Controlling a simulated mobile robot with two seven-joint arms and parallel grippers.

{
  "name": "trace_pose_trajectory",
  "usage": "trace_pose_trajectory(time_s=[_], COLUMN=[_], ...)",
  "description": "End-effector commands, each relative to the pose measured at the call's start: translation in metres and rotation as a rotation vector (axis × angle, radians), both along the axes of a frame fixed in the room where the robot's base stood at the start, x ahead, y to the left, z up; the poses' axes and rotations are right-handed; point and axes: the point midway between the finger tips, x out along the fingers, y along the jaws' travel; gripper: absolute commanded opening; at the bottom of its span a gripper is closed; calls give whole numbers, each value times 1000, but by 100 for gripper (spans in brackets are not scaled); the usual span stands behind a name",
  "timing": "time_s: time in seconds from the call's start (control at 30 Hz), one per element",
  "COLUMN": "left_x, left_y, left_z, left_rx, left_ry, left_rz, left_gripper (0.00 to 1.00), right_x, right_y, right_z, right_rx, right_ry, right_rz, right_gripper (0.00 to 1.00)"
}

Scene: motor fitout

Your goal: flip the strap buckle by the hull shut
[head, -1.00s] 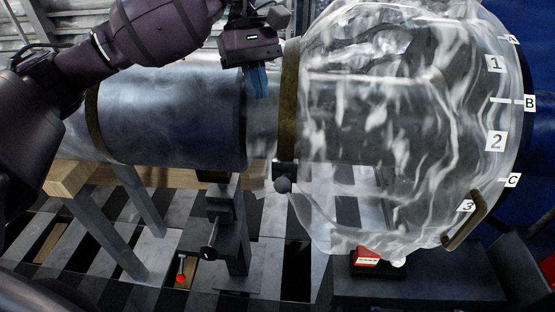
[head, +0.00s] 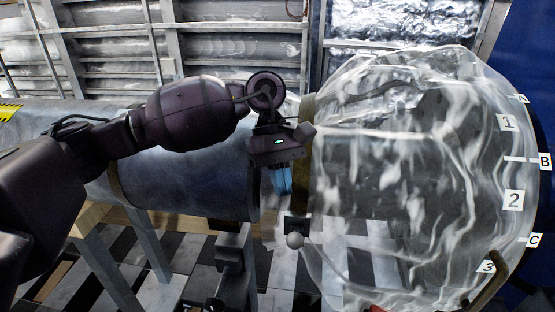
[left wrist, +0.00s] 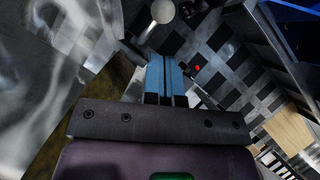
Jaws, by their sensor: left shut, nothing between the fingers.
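A brown strap (head: 305,150) runs around the cylinder between the blue-grey metal body (head: 190,185) and the clear-wrapped section. The buckle (head: 296,225) is a dark block low on the strap, with a round pale knob (head: 295,240) at its lower end. In the left wrist view the knob (left wrist: 163,11) tops a short lever just beyond my fingers. My left gripper (head: 283,192) points down in front of the strap, above the buckle. Its blue fingers (left wrist: 163,62) are closed together and hold nothing. Whether they touch the lever cannot be told. My right gripper is out of view.
The clear-wrapped section (head: 400,190) bulges close on the right, with labels 1, 2, 3 and A, B, C. A dark support stand (head: 232,262) is below the metal body. A red spot (left wrist: 197,68) shows over the checkered floor in the left wrist view. Metal racks are behind.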

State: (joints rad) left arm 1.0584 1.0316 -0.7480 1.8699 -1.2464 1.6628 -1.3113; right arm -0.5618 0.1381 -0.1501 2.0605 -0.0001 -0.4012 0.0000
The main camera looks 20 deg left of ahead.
Motion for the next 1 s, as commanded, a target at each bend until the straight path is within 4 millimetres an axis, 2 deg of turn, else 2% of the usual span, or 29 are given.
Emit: trace_pose_trajectory(time_s=[0.13,0.4,0.67,1.0], left_x=[-10,-26,-29,-28], left_y=[-9,-26,-30,-30], left_z=[-23,-43,-48,-49], left_rx=[0,-1,0,2], left_ry=[2,0,-1,-8], left_rz=[-2,-1,-1,-1], left_gripper=[0,0,0,0], right_x=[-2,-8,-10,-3], right_y=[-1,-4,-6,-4], right_z=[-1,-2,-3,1], right_rx=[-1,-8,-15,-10], right_ry=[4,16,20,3], right_rz=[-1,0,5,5], right_gripper=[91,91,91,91])
